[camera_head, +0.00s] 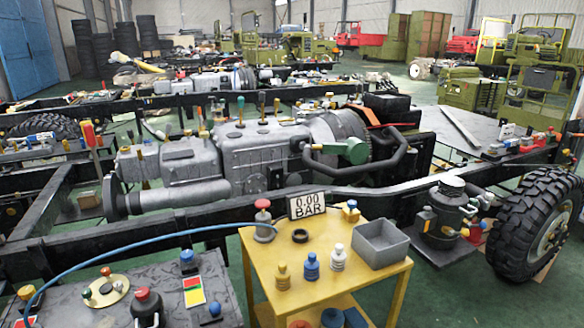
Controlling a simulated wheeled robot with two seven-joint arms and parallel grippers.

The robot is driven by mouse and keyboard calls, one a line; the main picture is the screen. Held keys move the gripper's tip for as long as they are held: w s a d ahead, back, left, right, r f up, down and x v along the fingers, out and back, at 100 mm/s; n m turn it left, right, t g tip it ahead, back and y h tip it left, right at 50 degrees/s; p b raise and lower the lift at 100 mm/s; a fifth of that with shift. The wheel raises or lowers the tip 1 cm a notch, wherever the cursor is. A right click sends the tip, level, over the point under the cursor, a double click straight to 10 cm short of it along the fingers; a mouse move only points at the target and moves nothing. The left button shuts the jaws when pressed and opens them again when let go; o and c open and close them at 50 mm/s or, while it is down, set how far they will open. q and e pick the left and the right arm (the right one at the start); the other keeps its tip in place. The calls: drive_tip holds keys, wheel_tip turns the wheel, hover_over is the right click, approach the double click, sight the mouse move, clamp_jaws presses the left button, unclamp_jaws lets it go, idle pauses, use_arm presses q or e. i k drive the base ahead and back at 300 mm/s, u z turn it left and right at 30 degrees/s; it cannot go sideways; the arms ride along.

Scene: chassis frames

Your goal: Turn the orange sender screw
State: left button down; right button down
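Neither of my grippers is in view. No part is clearly recognisable as the orange sender screw. A small orange-red knob (106,271) stands upright on a beige round plate (103,301) on the dark left table. A small orange piece (316,147) sits at the end of a short stem beside a green cylinder (356,151) on the engine's right side. Both are too small to show whether they are screws. The grey engine and gearbox (250,150) lies in the black chassis frame, with several coloured pegs upright on top.
A blue hose (130,238) arches over the left table (65,262). A large tyre (530,220) stands at right.

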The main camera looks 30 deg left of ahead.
sight(106, 273)
drive_tip(key=u, duration=2.1)
drive_tip(key=k, duration=0.35)
drive_tip(key=u, duration=0.65)
drive_tip(key=i, duration=0.6)
drive_tip(key=u, duration=0.05)
